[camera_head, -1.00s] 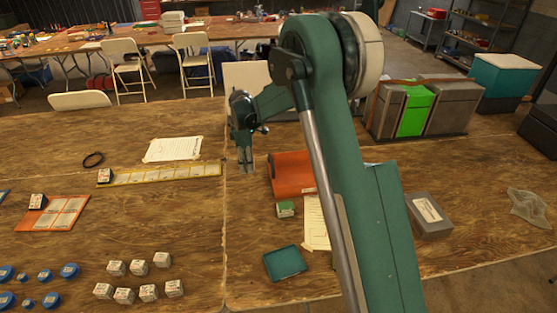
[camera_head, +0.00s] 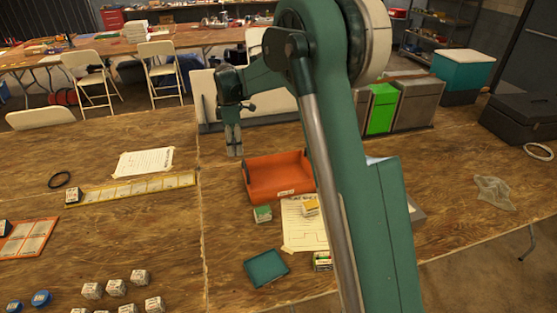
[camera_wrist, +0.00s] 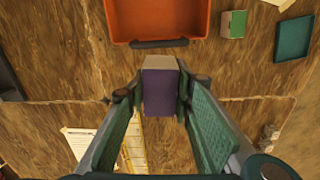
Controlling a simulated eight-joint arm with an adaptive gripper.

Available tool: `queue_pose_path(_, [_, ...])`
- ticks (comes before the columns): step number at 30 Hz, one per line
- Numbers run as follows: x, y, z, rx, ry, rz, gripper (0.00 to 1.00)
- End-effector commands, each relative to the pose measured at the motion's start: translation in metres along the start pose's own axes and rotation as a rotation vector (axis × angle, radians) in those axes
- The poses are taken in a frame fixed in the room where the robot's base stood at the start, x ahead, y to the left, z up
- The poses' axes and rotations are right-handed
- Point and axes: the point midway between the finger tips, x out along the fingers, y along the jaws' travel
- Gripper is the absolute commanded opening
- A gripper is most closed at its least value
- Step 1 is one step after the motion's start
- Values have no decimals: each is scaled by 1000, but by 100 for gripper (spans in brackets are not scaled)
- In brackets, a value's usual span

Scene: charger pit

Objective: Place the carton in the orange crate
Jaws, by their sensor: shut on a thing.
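My gripper (camera_head: 234,148) hangs above the table just left of the orange crate (camera_head: 262,189) in the head view. In the wrist view my gripper (camera_wrist: 162,90) is shut on a carton with a purple face and a pale end (camera_wrist: 160,92), held between the two fingers. The head view does not clearly show the carton. The crate also shows in the wrist view (camera_wrist: 158,22), beyond the carton at the top, with a dark handle on its near side. Its visible floor is empty. The carton is outside the crate.
A small green box (camera_head: 262,214), a paper sheet (camera_head: 304,236), a yellow box (camera_head: 310,208) and a teal tray (camera_head: 266,268) lie in front of the crate. A green and grey bin set (camera_head: 382,108) stands behind at right. A yellow strip (camera_head: 135,189) lies left.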

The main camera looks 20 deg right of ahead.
Motion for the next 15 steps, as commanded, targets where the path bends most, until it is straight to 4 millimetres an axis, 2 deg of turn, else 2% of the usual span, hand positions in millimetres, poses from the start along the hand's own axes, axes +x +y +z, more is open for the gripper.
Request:
queue_pose_path(1, [0,3,16,3,0,0,9])
queue_pose_path(9, [0,13,100,-20,0,0,9])
queue_pose_path(15, [0,15,149,-34,0,0,9])
